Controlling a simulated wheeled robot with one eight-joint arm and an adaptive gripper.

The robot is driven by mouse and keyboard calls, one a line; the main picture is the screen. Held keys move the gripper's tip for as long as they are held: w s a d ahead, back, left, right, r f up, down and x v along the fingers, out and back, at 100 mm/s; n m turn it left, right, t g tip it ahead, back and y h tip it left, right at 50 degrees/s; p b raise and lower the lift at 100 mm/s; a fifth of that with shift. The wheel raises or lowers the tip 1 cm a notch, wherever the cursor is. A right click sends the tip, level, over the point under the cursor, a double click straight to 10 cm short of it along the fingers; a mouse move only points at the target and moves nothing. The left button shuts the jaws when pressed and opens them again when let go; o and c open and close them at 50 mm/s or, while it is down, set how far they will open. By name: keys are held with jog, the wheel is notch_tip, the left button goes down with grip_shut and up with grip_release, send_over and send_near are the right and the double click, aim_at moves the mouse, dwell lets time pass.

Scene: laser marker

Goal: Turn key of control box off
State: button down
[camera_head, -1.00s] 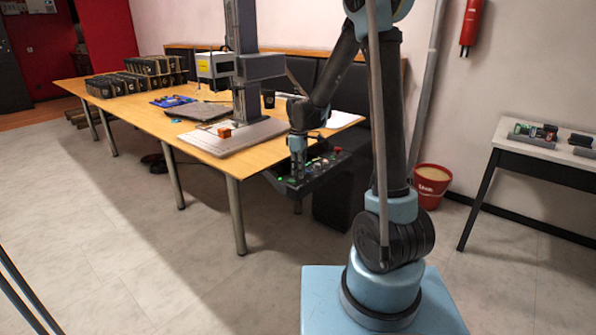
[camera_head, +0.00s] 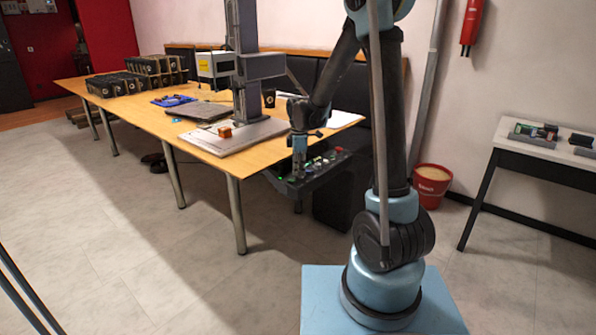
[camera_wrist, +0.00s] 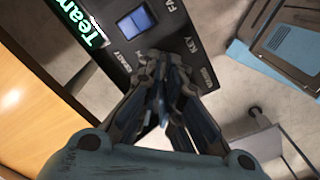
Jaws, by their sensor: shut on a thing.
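The control box (camera_head: 327,177) is a black panel with buttons and small lights, at the right front corner of the wooden table. My gripper (camera_head: 298,176) is over the left part of the box. In the wrist view my gripper (camera_wrist: 163,88) has its fingertips together beside the KEY label, shut on the key. The key itself is hidden between the fingers, so its angle cannot be told.
The wooden table (camera_head: 190,137) carries the laser marker (camera_head: 245,80), a small orange block (camera_head: 225,131) and a laptop (camera_head: 202,111). A red bucket (camera_head: 431,186) stands on the floor to the right. A side table (camera_head: 550,150) is at the far right.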

jog(key=shift+w+d, duration=0.2)
jog(key=shift+w, duration=0.05)
jog(key=c, duration=1.8)
grip_release()
jog(key=shift+s+a, duration=0.1)
jog(key=shift+r, duration=0.15)
notch_tip(320, 180, up, 12)
jog(key=shift+f, duration=0.15)
